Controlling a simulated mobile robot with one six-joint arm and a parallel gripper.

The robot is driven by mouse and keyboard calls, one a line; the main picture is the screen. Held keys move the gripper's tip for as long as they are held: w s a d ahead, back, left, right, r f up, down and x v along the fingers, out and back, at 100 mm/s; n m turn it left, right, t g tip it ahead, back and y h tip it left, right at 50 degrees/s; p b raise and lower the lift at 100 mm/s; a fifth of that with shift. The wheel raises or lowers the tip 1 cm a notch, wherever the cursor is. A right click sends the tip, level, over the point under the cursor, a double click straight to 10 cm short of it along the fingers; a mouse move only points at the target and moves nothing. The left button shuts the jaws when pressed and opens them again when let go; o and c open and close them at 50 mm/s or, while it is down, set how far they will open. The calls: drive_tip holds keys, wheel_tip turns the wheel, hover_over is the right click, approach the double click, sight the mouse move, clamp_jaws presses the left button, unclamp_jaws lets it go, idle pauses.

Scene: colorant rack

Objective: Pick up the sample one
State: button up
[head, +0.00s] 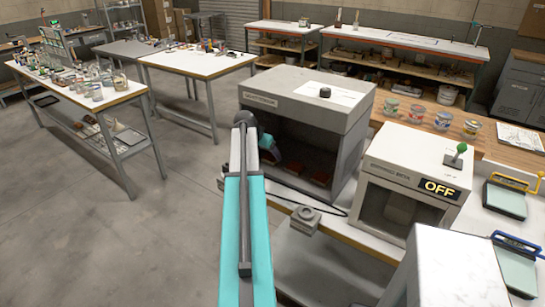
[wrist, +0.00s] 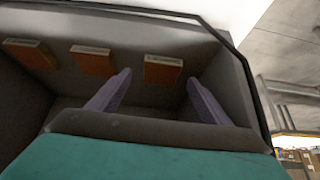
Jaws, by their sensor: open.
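Three orange-brown sample blocks with pale labelled edges lie in a row in a dark grey booth in the wrist view: a left one (wrist: 31,53), a middle one (wrist: 92,60) and a right one (wrist: 163,71). The labels are too small to read, so I cannot tell which is sample one. My gripper (wrist: 160,78) is open, its two purple fingers pointing towards the right block, one on each side of it in the picture. Nothing is between the fingers that I can see held. In the head view, reddish samples (head: 321,175) show dimly inside the booth (head: 340,118).
The booth's walls and top surround my gripper closely. To its right stands a white machine (head: 410,180) marked OFF, with several colorant cans (head: 443,119) behind. A small grey block (head: 305,217) sits at the booth's front. Tables with glassware (head: 125,98) are at left.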

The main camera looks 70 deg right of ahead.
drive_tip(key=shift+p+x, duration=0.45)
drive_tip(key=shift+x, duration=0.95)
drive_tip(key=c, duration=1.1)
drive_tip(key=shift+r, duration=0.15)
drive_tip(key=shift+r+b, duration=1)
drive_tip(key=shift+r, duration=0.4)
drive_tip(key=shift+w+a+r+b, duration=0.4)
drive_tip(key=shift+a+b, duration=0.45)
drive_tip(key=shift+a, duration=1.8)
drive_tip(key=shift+w+a+r+b, duration=0.25)
drive_tip(key=shift+w+a+b, duration=0.45)
drive_tip(key=shift+a, duration=1.9)
drive_tip(key=shift+w+a+r+b, duration=0.35)
drive_tip(key=shift+a+b, duration=0.6)
drive_tip(key=shift+a, duration=1.7)
drive_tip(key=shift+f, duration=0.1)
